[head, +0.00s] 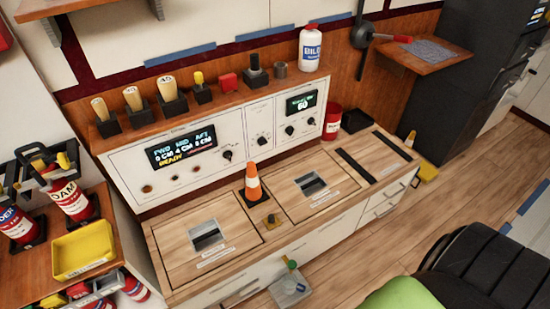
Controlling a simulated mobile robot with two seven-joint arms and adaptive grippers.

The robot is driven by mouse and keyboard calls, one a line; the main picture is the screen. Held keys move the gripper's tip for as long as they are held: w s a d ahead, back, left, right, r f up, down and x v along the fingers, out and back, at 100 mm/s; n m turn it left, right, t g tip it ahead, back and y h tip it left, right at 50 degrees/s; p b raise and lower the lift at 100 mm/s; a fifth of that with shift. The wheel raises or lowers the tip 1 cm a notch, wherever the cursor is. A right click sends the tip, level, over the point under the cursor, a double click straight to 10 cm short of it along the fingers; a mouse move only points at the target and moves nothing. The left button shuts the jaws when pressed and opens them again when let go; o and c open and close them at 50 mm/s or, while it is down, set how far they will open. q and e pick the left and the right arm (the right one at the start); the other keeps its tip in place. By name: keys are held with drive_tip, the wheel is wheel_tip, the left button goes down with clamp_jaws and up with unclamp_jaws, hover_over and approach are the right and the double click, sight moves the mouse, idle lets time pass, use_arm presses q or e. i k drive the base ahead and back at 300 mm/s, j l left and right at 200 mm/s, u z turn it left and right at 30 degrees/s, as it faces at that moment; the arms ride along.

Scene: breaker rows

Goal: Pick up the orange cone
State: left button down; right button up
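The orange cone (253,183) has a white band and a black square base. It stands upright on the wooden counter (185,275), between two square inset panels and in front of the white control panel (215,146). Nothing touches it from above. Neither of my grippers shows in the head view.
A small brass knob (270,221) sits just in front of the cone. A red canister (332,123) stands farther right, and a smaller cone-like object (410,139) is at the counter's right end. A shelf above holds several wooden-handled tools. A yellow tray (83,250) is at left.

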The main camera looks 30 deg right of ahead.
sight(253, 194)
drive_tip(key=z, duration=0.8)
